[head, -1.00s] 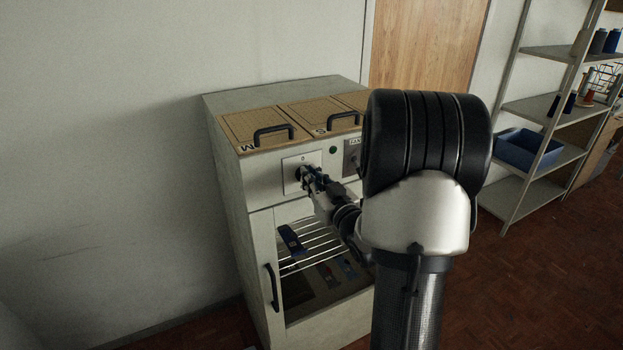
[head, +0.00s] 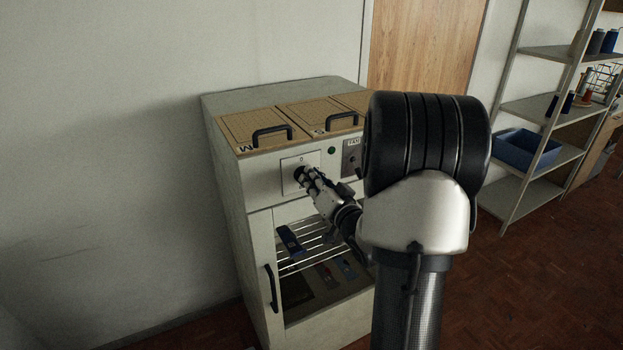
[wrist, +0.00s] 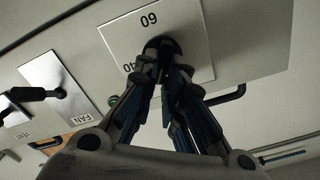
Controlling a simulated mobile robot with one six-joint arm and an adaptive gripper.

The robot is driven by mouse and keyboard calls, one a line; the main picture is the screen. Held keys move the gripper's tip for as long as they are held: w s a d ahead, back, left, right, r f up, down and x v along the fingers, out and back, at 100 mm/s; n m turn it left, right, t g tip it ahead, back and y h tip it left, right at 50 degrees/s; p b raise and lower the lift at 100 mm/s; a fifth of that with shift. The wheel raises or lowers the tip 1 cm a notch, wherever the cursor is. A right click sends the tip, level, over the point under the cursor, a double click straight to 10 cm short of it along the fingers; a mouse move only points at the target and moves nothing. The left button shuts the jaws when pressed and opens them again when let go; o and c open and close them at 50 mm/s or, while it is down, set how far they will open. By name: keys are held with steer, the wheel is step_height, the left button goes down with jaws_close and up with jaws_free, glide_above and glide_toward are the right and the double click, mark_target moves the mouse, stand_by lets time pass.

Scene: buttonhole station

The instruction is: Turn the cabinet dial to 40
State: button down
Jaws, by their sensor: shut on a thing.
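The dial (head: 299,172) is a small dark knob on a white square plate on the upper front of the grey cabinet (head: 230,215). In the wrist view, which is upside down, the dial (wrist: 162,43) is between my fingertips and mostly hidden by them. A "60" shows clear beside it, and a partly covered mark that looks like "40" is to the left. A "0" sits at the plate's top in the head view. My gripper (head: 304,176), also in the wrist view (wrist: 162,62), is shut on the dial. Its pointer cannot be seen.
A green lamp (head: 331,150) and a FAN switch plate (head: 351,158) are right of the dial. Handled lids top the cabinet; a black door handle (head: 271,288) and wire rack (head: 318,243) are below. A shelf with a blue bin (head: 526,150) stands right.

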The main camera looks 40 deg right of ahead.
steer(key=m+p, duration=0.1)
steer(key=m, duration=0.2)
steer(key=m+p, duration=0.1)
steer(key=m, duration=0.7)
steer(key=shift+d+f+p, duration=0.25)
steer(key=shift+f+p, duration=0.15)
steer(key=c, duration=1.7)
jaws_free()
steer(key=v, duration=1.2)
steer(key=shift+s+f, duration=0.1)
